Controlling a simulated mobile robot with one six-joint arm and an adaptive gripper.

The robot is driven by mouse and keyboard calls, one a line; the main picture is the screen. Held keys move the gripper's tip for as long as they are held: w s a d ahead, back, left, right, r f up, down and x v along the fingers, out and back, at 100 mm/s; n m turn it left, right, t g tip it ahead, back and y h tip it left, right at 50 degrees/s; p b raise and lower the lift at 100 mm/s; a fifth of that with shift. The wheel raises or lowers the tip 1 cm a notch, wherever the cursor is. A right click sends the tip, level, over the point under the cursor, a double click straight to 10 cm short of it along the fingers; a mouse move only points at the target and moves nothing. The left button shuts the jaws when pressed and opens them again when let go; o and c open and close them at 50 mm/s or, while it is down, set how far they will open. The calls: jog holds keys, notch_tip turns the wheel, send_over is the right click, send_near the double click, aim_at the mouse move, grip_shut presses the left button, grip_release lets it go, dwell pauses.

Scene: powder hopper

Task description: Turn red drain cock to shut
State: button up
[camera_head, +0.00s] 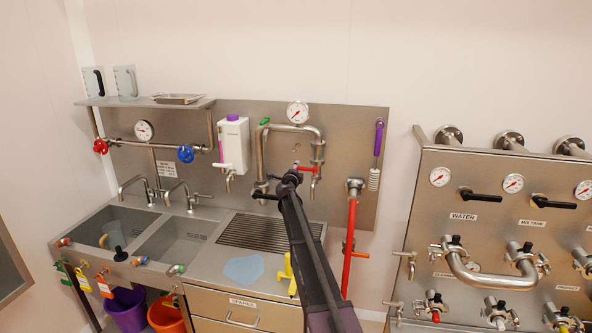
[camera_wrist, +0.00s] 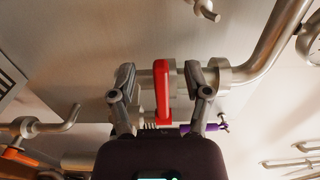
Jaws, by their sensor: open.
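The red drain cock's lever (camera_head: 309,169) sits on the steel pipework below the gauge, on the steel back panel. In the wrist view the red lever (camera_wrist: 162,92) stands lengthwise between the two fingers of my gripper (camera_wrist: 160,78). The fingers are open, one on each side of it, with a visible gap on both sides. In the head view my gripper (camera_head: 294,173) is at the pipework, just left of the lever. My arm and gripper hide part of the cock body there.
A green lever (camera_head: 265,121) is on the bent pipe (camera_head: 290,128). A white dispenser (camera_head: 234,145) hangs at left. The drainer (camera_head: 258,233) and sinks (camera_head: 185,240) lie below.

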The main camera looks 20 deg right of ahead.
jog(key=v, duration=0.7)
jog(key=shift+s+a, duration=0.15)
jog(key=shift+s, duration=0.05)
jog(key=s+a+f+n+t+y, duration=0.1)
jog(key=s+a+n+y, duration=0.2)
jog(key=a+n+y, duration=0.4)
jog(key=s+a+f+n+t+y, duration=0.1)
jog(key=s+a+n+y, duration=0.3)
jog(key=a, duration=0.5)
jog(key=s+a+f+n+g+y+b, duration=0.2)
jog(key=s+a+f+n+g+y, duration=0.25)
jog(key=s+a+f+n, duration=0.4)
jog(key=s+f+n+g+h, duration=0.1)
jog(key=s+f+g, duration=0.2)
jog(key=s, duration=0.7)
jog(key=s+d+f+n+g+h, duration=0.1)
jog(key=s+f+g, duration=0.3)
jog(key=s, duration=0.7)
jog(key=s+f+n+g+h, duration=0.3)
jog(key=s+f+g, duration=0.1)
jog(key=s, duration=0.7)
jog(key=shift+d+g+b, duration=0.25)
jog(key=shift+g+b, duration=0.2)
jog(key=shift+g, duration=0.3)
